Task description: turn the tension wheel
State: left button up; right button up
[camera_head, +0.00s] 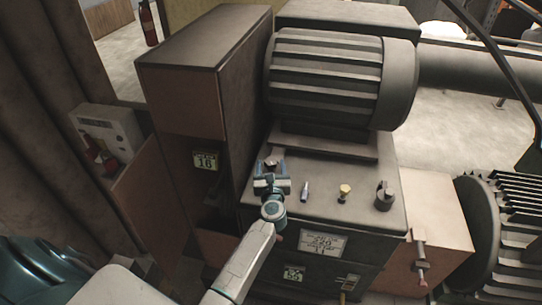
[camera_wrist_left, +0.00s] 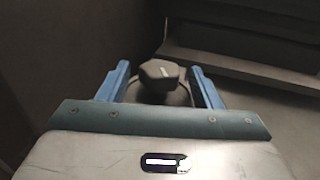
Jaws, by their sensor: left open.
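The tension wheel is most likely the dark knob (camera_wrist_left: 160,78) with a light mark on its top, which stands between the blue fingers in the left wrist view. In the head view the knob (camera_head: 270,164) is at the left end of the panel, partly hidden by my gripper. My left gripper (camera_head: 271,178) is open, with one finger on each side of the knob. It also shows in the left wrist view (camera_wrist_left: 161,85). I cannot tell whether the fingers touch the knob. My right gripper is not in view.
The panel (camera_head: 330,207) also carries a small pale switch (camera_head: 304,191), a yellow knob (camera_head: 345,191) and a dark knob (camera_head: 384,196). A ribbed motor (camera_head: 335,80) stands behind. A tall brown cabinet (camera_head: 200,100) rises close on the left. A lever (camera_head: 421,262) sticks out at right.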

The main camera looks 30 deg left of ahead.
aim_at(271, 158)
pick_arm(q)
jog(key=x, duration=0.2)
jog(key=shift+w+a, duration=0.2)
jog(key=shift+w, duration=0.15)
jog(key=shift+w+a, duration=0.25)
jog(key=shift+w, duration=0.2)
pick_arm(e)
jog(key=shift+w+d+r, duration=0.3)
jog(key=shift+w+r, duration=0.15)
pick_arm(q)
jog(key=c, duration=1)
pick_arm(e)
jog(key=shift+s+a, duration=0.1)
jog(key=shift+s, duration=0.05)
pick_arm(q)
jog(key=shift+m+h+p, duration=0.3)
jog(key=shift+h, duration=0.1)
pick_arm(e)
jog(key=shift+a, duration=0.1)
